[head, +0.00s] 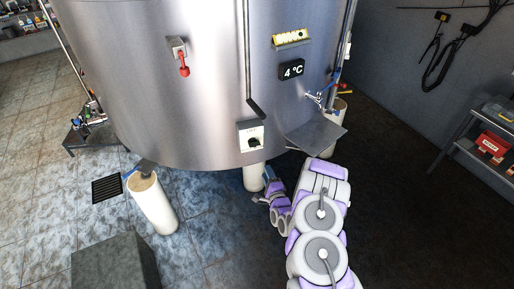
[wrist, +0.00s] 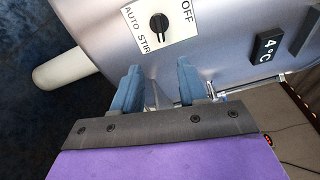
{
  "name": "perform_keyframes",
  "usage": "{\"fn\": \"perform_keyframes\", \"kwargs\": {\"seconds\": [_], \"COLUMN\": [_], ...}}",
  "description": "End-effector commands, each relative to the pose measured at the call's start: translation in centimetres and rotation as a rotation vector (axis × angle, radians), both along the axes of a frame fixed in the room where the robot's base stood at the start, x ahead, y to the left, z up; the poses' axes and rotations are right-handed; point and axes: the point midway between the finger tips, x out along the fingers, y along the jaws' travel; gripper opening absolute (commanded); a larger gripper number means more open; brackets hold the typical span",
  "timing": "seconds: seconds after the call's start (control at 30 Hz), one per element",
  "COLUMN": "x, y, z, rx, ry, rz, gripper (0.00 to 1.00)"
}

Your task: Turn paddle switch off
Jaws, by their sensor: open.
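The paddle switch is a black knob (head: 254,143) on a white plate (head: 244,132) low on the front of the steel tank. In the wrist view the black knob (wrist: 158,27) sits on the plate (wrist: 135,20), which reads OFF at right and AUTO and STIR at left and below. The knob appears tilted between the labels; I cannot tell its exact setting. My gripper (head: 268,186) is below the switch and slightly right of it in the head view. In the wrist view its two blue fingers (wrist: 160,85) are apart and empty, with the switch beyond their tips, not touched.
The tank (head: 190,110) fills the middle, on white legs (head: 152,202). A 4 °C display (head: 292,70), a red-handled valve (head: 183,62) and a grey metal flap (head: 317,134) are on or beside it. A grey block (head: 115,265) stands at front left. A shelf (head: 487,140) is at right.

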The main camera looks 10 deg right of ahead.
Motion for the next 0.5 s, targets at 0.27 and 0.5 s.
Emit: {"fn": "perform_keyframes", "kwargs": {"seconds": [0.27, 0.5], "x": [4.4, 8.2], "y": [0.6, 0.7], "z": [-0.1, -0.1], "rx": [-0.002, 0.002], "ry": [0.000, -0.001], "rz": [0.004, 0.002], "gripper": [0.43, 0.43]}}
